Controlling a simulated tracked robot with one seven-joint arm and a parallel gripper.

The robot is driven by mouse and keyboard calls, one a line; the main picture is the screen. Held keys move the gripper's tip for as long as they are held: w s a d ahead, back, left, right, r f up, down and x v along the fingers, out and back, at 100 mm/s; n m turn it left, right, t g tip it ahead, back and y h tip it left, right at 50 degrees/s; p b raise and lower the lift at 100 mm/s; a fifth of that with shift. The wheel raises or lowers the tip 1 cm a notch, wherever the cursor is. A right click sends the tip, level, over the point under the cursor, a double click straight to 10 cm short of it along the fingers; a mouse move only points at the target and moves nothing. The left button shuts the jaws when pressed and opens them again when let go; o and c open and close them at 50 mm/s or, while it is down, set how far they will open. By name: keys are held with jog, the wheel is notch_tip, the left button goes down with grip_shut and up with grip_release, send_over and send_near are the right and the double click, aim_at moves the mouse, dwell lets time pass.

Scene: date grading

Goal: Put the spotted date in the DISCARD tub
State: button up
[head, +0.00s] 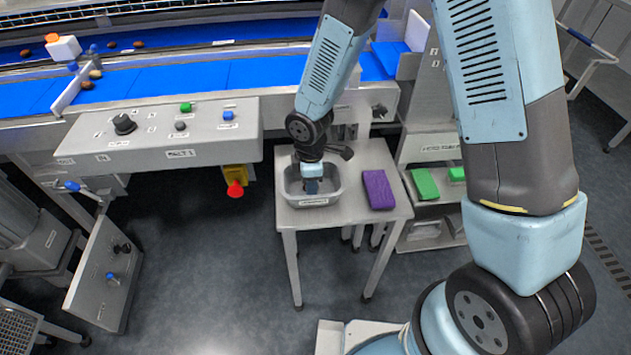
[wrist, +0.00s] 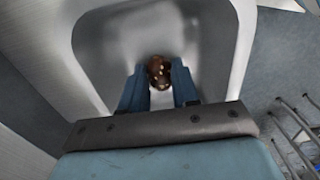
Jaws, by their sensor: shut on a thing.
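The spotted date (wrist: 158,72) is brown with pale spots, seen in the wrist view. My gripper (wrist: 159,82) is shut on it, with one blue finger on each side. In the head view my gripper (head: 312,185) points down inside a grey tub (head: 334,198) on a small steel table. The tub has a label on its front that is too small to read. In the wrist view the tub's wall (wrist: 244,45) surrounds the date and fingers. The date is hidden in the head view. I cannot tell if it touches the tub's bottom.
A purple cloth or block (head: 378,189) lies on the table (head: 398,207) right of the tub. A blue conveyor (head: 200,77) with several dates runs behind. A control panel (head: 160,140) and a red emergency knob (head: 235,189) stand left. Green items (head: 425,184) lie on a shelf at right.

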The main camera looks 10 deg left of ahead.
jog(key=shift+f, duration=0.3)
dwell(0.4)
jog(key=o, duration=0.7)
jog(key=shift+o, duration=0.2)
jog(key=shift+r, duration=0.15)
